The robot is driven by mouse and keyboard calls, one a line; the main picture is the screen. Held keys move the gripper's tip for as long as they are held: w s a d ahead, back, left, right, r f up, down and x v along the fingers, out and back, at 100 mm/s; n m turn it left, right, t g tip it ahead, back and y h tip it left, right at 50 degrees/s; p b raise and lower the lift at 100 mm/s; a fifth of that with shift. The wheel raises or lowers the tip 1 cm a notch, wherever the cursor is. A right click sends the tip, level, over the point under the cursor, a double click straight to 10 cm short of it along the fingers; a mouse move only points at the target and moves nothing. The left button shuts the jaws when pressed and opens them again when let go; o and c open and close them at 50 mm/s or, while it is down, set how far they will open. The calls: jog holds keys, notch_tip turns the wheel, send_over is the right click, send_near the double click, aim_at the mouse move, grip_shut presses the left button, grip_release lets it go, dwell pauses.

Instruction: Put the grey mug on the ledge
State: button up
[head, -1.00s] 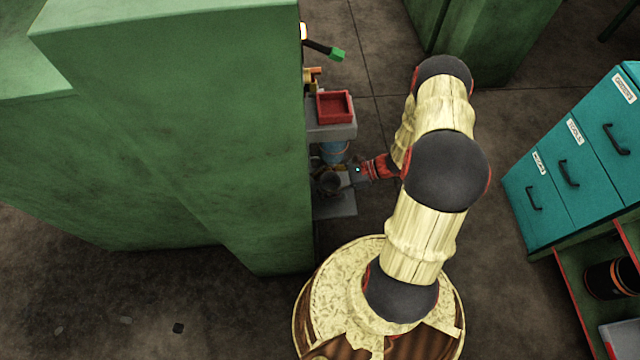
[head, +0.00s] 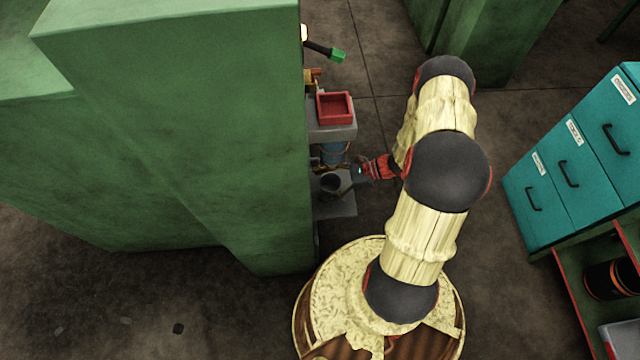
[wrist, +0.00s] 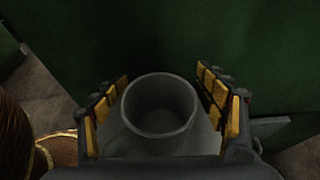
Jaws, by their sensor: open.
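The grey mug (head: 330,184) appears to stand upright on the lower grey ledge (head: 340,208), beside the green cabinet. In the wrist view the mug (wrist: 158,118) is upright, with its round mouth facing up and looking empty. My gripper (head: 334,175) is open, reaching in from the right at the mug. In the wrist view the yellow-padded fingers of my gripper (wrist: 163,92) stand on either side of the mug, with a dark gap visible at the right finger. The mug's base is hidden in the wrist view.
An upper grey shelf (head: 345,133) holds a red tray (head: 335,108), just beyond the mug. A blue object (head: 334,152) sits under that shelf. The tall green cabinet (head: 180,120) walls off the left side. Teal drawers (head: 570,165) stand on the right.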

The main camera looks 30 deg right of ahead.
jog(key=p+v, duration=0.3)
jog(key=v, duration=0.8)
jog(key=shift+d, duration=0.15)
jog(key=shift+s, duration=0.15)
